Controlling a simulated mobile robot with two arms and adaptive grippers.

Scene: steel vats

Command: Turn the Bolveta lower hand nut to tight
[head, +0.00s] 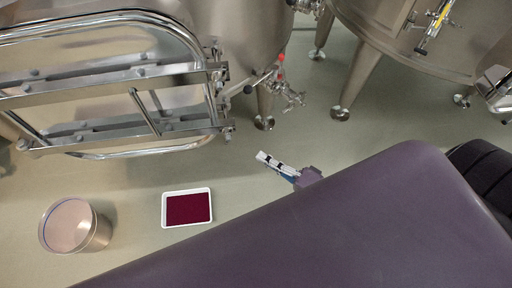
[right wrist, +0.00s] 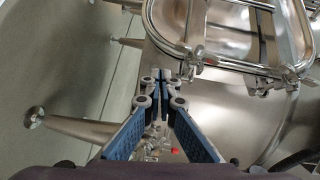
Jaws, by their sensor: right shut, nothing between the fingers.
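A steel vat (head: 240,30) carries an oval manway door (head: 110,95) with two crossbars. Small clamp fittings sit at the bars' right ends, an upper one (head: 217,73) and a lower one (head: 228,131). No name label is readable, and I cannot tell how tight any hand nut is. My right gripper (head: 262,158) is below and right of the lower fitting, apart from it. In the right wrist view its blue fingers (right wrist: 162,82) are shut and empty, with the door's rim (right wrist: 205,66) beyond them to the right. My left gripper is not in view.
Another vat (head: 420,45) stands at the upper right. A bucket (head: 100,232) and a white tray with dark red contents (head: 187,191) are on the floor at left.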

